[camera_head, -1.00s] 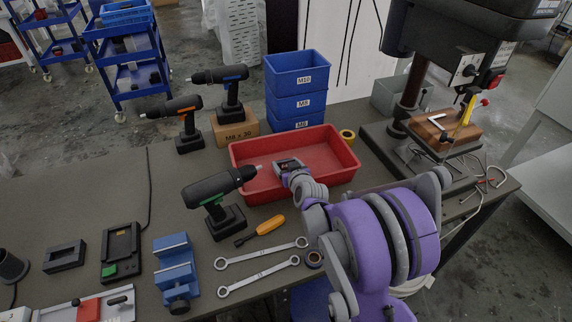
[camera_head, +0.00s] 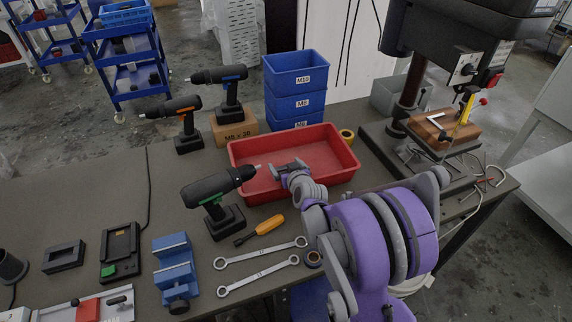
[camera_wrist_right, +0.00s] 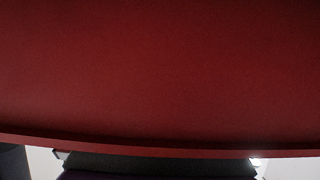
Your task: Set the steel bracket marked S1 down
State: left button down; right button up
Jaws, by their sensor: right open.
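My right gripper (camera_head: 284,166) is over the near part of the red tray (camera_head: 347,140), with its two fingers spread apart. I cannot make out a steel bracket or an S1 mark between or under the fingers; the gripper and wrist cover that part of the tray. The right wrist view shows only the plain red tray surface (camera_wrist_right: 160,75) and a dark shape along the bottom edge, with no bracket recognisable. My left gripper is in neither view.
A green-striped drill (camera_head: 212,192) stands close left of my gripper, its tip near the tray. Blue bins (camera_head: 296,90) stand behind the tray. A screwdriver (camera_head: 268,225) and two wrenches (camera_head: 262,252) lie in front. A drill press (camera_head: 408,90) stands right.

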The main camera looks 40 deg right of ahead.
jog(key=p+v, duration=0.1)
jog(key=v, duration=1.1)
jog(key=s+a+n+g+y, duration=0.1)
jog(key=s+a+g, duration=0.1)
jog(key=s+a, duration=0.2)
jog(key=s+a+f+n+g+y, duration=0.1)
jog(key=s+a, duration=0.3)
jog(key=a, duration=0.5)
jog(key=s+a+f+n+g+y, duration=0.1)
jog(key=s+a+g+y, duration=0.1)
jog(key=s+a, duration=0.2)
jog(key=shift+s+a+f+n+g+y, duration=0.1)
jog(key=shift+a+n+g+y, duration=0.1)
jog(key=shift+a, duration=0.55)
jog(key=shift+a+f+n+g+y, duration=0.1)
jog(key=shift+a+f+y, duration=0.1)
jog(key=shift+a, duration=0.5)
jog(key=s+a+g, duration=0.1)
jog(key=s+g, duration=0.1)
jog(key=s, duration=0.4)
jog(key=shift+a+f, duration=0.25)
jog(key=shift+f, duration=0.15)
